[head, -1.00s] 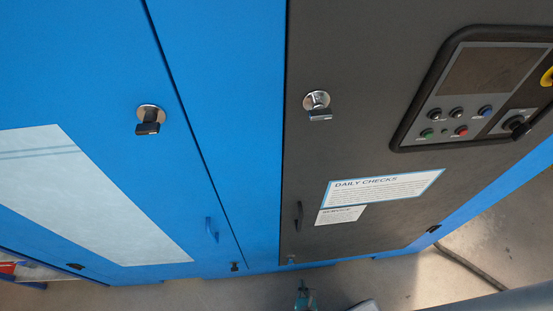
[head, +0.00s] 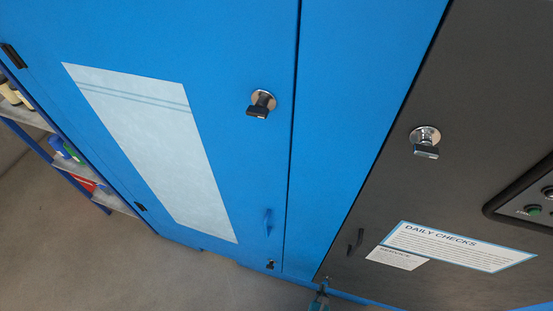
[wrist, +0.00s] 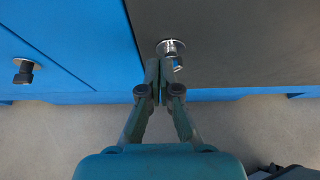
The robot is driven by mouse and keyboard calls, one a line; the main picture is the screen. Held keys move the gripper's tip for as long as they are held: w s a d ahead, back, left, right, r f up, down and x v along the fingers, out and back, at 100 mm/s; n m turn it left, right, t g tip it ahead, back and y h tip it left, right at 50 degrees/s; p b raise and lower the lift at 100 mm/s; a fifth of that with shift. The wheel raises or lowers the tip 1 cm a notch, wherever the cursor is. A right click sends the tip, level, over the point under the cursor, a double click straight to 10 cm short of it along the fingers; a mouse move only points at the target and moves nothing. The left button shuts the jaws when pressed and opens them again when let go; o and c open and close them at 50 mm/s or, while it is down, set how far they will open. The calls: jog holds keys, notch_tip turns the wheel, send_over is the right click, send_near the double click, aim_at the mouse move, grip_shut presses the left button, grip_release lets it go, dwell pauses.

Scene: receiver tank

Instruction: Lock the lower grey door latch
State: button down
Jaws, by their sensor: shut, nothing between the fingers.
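The grey door (head: 400,190) has its lower latch near its bottom left corner. The knob's exact turn is partly hidden by the right finger. In the head view only a small teal part of my gripper (head: 319,302) shows at the bottom edge.
A blue door (head: 180,60) stands left, with an upper latch (head: 262,103), a lower latch (head: 270,264) and a blue pull handle (head: 268,222). The grey door has a dark handle (head: 355,241) and labels (head: 450,245). A shelf (head: 90,175) stands far left. Floor below is open.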

jog(key=shift+w+d, duration=0.3)
jog(key=shift+w, duration=0.5)
jog(key=shift+s+d+f, duration=0.1)
jog(key=shift+d+f, duration=0.15)
jog(key=shift+f, duration=0.35)
dwell(0.8)
jog(key=shift+s+d, duration=0.3)
jog(key=shift+d, duration=0.5)
dwell(0.4)
jog(key=shift+d+r, duration=0.1)
jog(key=shift+r, duration=0.1)
send_near(328, 283)
jog(key=shift+w+f, duration=0.65)
jog(key=shift+f, duration=0.6)
jog(key=shift+s+d, duration=0.25)
jog(key=shift+s, duration=0.4)
jog(key=shift+a, duration=0.15)
